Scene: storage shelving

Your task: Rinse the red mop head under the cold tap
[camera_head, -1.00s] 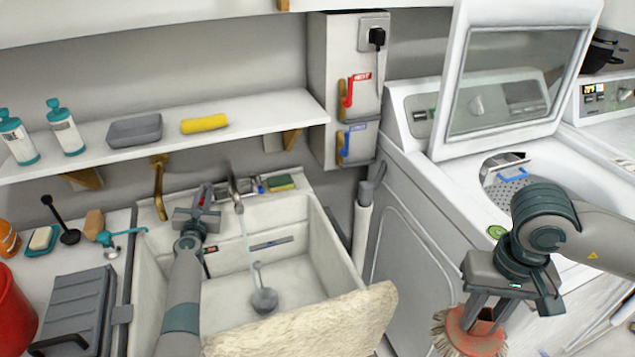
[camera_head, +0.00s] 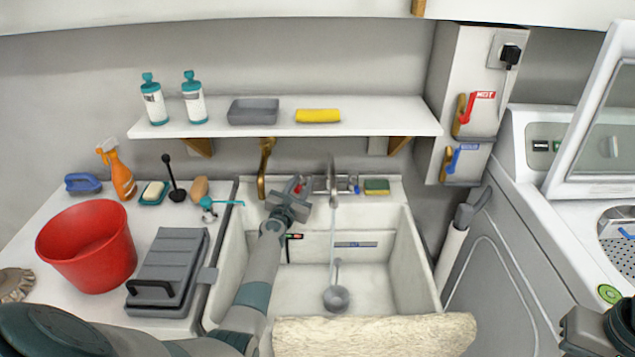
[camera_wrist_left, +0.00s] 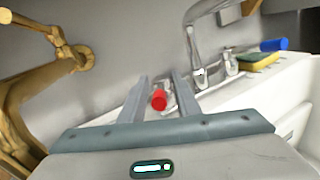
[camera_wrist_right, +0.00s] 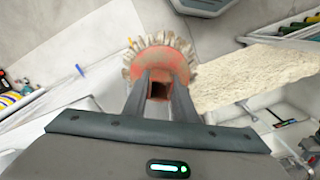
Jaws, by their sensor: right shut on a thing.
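The red mop head (camera_wrist_right: 163,58) has pale bristles and shows only in the right wrist view. My right gripper (camera_wrist_right: 160,84) is shut on its red socket. My left gripper (camera_head: 296,194) is at the back of the sink (camera_head: 409,250), beside the faucet (camera_head: 332,180). In the left wrist view its fingers (camera_wrist_left: 159,90) are apart, with the red-ended tap handle (camera_wrist_left: 159,100) between or just beyond them. The blue-ended cold tap handle (camera_head: 355,186) is right of the faucet, clear of the gripper; it also shows in the left wrist view (camera_wrist_left: 273,44). A stream of water (camera_head: 333,225) falls from the spout.
A pale rug (camera_head: 375,335) hangs over the sink's front edge. A brass pipe (camera_head: 264,168) rises left of the faucet. A red bucket (camera_head: 88,247) and grey box (camera_head: 166,270) crowd the left counter. A washer (camera_head: 520,260) stands right.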

